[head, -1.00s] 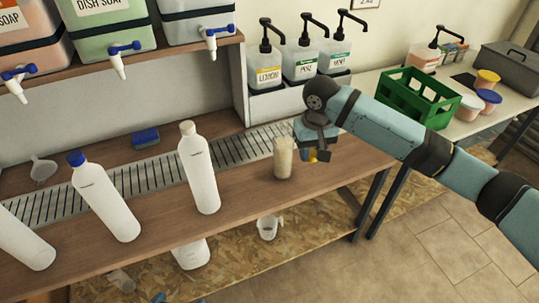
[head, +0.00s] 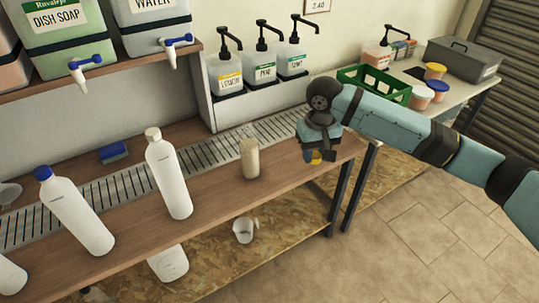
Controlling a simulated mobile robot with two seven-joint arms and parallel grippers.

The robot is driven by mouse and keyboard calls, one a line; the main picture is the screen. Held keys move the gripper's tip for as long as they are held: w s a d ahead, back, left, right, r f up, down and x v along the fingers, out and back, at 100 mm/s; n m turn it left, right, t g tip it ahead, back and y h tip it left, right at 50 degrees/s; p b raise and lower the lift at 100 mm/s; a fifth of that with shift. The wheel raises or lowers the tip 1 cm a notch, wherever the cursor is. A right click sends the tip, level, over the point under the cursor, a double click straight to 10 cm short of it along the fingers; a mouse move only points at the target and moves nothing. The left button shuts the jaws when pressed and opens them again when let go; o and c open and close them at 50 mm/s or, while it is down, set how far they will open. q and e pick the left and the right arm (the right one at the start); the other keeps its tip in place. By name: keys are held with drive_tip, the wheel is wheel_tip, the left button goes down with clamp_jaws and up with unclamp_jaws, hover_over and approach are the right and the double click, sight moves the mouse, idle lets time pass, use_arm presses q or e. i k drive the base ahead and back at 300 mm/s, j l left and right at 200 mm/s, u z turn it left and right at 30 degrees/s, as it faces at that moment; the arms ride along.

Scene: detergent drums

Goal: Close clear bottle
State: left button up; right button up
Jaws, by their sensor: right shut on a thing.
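The clear bottle (head: 250,158) stands upright on the wooden bench in the middle of the head view, with pale beige contents. No cap can be made out on its top. My right gripper (head: 315,155) is to the right of the bottle, apart from it, over the bench's right end. It points downward and is shut on a small yellow thing (head: 315,157) that looks like a cap; the fingers are mostly hidden by the wrist. My left gripper is not in view.
A white bottle with a beige cap (head: 169,175) and a white bottle with a blue cap (head: 76,212) stand left on the bench. Pump bottles (head: 228,78) are behind. A green crate (head: 375,83) is on the far table.

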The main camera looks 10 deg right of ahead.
sight(248, 140)
drive_tip(key=i+l, duration=0.15)
drive_tip(key=l, duration=0.25)
drive_tip(key=i+l, duration=0.15)
drive_tip(key=l, duration=0.2)
drive_tip(key=i+l, duration=0.15)
drive_tip(key=l, duration=0.25)
drive_tip(key=i+l, duration=0.15)
drive_tip(key=l, duration=0.25)
drive_tip(key=i+l, duration=0.15)
drive_tip(key=l, duration=0.2)
drive_tip(key=u, duration=1.05)
